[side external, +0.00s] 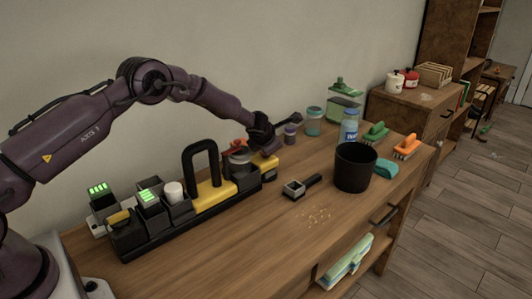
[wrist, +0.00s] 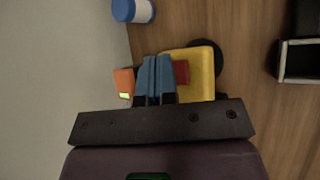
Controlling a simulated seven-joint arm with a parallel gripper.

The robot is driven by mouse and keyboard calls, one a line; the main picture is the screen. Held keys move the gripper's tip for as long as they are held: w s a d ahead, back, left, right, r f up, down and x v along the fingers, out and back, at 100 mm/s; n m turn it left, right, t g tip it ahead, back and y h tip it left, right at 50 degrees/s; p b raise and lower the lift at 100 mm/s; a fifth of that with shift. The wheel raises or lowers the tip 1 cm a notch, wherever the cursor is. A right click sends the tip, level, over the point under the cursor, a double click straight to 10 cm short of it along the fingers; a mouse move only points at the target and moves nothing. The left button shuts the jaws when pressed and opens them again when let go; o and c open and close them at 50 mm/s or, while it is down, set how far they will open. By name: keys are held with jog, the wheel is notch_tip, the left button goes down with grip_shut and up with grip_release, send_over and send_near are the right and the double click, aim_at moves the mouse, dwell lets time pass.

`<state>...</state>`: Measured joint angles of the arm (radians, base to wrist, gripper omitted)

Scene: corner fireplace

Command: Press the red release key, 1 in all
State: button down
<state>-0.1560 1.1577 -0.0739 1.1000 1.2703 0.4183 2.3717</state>
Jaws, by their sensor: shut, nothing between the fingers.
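The red release key (wrist: 181,72) shows in the wrist view as a small red block against a yellow body (wrist: 203,66). My gripper (wrist: 154,66) is shut and empty, its blue fingertips side by side over the left part of the key and partly hiding it. I cannot tell whether the fingertips touch the key. In the side external view my gripper (side external: 266,148) is low over the yellow end piece (side external: 270,165) of the black rack. The key cannot be made out there.
The black rack (side external: 150,248) carries lit green blocks and a tall black handle (side external: 206,150). An orange piece with a lit display (wrist: 124,80) lies left of my fingers. The table front is mostly clear.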

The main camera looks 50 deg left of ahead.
jog(key=shift+s+a+f, duration=0.1)
jog(key=shift+s+f, duration=0.1)
jog(key=shift+f, duration=0.8)
dwell(0.7)
jog(key=shift+r, duration=1.1)
jog(key=shift+r, duration=2.6)
